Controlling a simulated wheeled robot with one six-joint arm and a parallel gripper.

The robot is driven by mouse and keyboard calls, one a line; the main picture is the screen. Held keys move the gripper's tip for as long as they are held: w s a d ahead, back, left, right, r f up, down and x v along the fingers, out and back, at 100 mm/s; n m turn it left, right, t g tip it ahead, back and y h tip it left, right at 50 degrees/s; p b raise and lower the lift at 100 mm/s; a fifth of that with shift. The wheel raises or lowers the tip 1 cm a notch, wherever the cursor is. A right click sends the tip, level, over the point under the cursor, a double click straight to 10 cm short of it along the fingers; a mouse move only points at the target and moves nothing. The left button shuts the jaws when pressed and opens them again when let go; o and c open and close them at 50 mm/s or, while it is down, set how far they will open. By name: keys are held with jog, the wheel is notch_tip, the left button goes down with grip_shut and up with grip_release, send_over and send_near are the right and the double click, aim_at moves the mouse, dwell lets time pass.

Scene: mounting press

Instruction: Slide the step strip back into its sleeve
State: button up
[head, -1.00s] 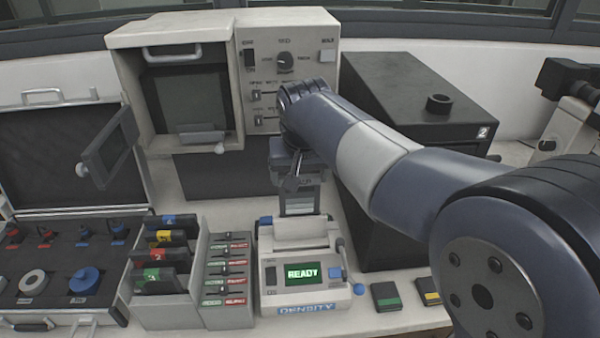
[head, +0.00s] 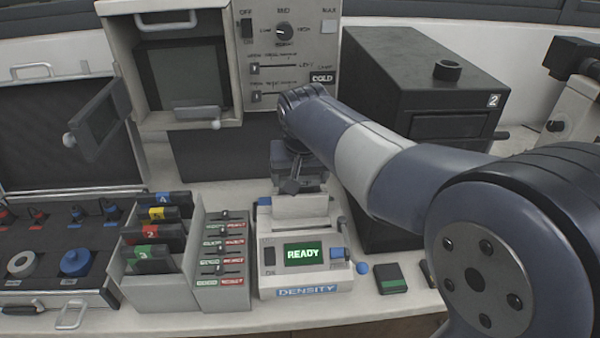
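My gripper (head: 292,186) points down just behind the white density meter (head: 303,285), whose screen reads READY. The gripper is small and dark here, and its fingertips are hard to make out, so I cannot tell whether it is open or shut. The step strip does not show clearly now; the meter's raised back part and the gripper cover the spot where a grey banded strip showed earlier. I cannot pick out the sleeve with certainty.
A grey rack of numbered dark holders (head: 160,245) and a labelled slider block (head: 222,262) stand left of the meter. A black box (head: 425,95) marked 2 stands behind my arm. A small black and green block (head: 391,279) lies right of the meter. The press cabinet (head: 285,60) is behind.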

jog(key=shift+f, duration=0.6)
jog(key=o, duration=1.3)
jog(key=shift+o, duration=0.2)
jog(key=shift+r, duration=0.1)
jog(key=v, duration=1)
jog(key=shift+s+r, duration=0.2)
jog(key=shift+r, duration=0.05)
